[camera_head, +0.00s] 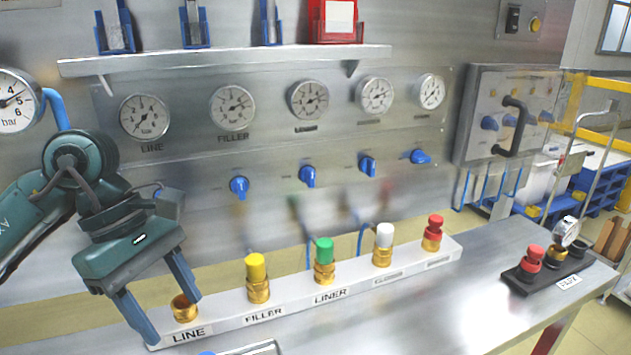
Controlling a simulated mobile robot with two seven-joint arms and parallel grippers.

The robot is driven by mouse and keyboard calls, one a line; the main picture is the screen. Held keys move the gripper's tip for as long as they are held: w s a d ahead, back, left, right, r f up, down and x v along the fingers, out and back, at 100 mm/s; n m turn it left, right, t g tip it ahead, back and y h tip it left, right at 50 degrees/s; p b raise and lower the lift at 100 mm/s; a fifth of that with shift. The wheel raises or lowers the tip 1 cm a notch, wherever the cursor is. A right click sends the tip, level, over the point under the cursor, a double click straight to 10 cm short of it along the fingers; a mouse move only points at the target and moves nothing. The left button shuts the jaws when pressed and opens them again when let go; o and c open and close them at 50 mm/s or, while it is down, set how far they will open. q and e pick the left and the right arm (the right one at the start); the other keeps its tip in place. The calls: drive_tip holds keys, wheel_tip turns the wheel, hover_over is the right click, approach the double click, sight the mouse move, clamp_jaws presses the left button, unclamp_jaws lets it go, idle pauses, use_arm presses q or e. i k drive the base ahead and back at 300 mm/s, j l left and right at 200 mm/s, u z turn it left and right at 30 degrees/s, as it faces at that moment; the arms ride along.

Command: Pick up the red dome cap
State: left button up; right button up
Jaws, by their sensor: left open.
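A red cap (435,221) sits upright on a brass fitting at the right end of the pale labelled rail (213,327). Another red cap (536,252) sits on the dark block (527,276) farther right; I cannot tell which one the task means. My left gripper (171,316) is open, pointing down at the left end of the rail. Its fingers stand on either side of the bare brass LINE fitting (185,309), with nothing visibly gripped. It is far left of both red caps. My right gripper is not in view.
Yellow (256,267), green (324,250) and white (385,235) caps stand along the rail between my left gripper and its right end. Blue valve handles (307,176) project from the panel behind.

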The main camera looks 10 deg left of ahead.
sight(535, 252)
drive_tip(key=k, duration=1)
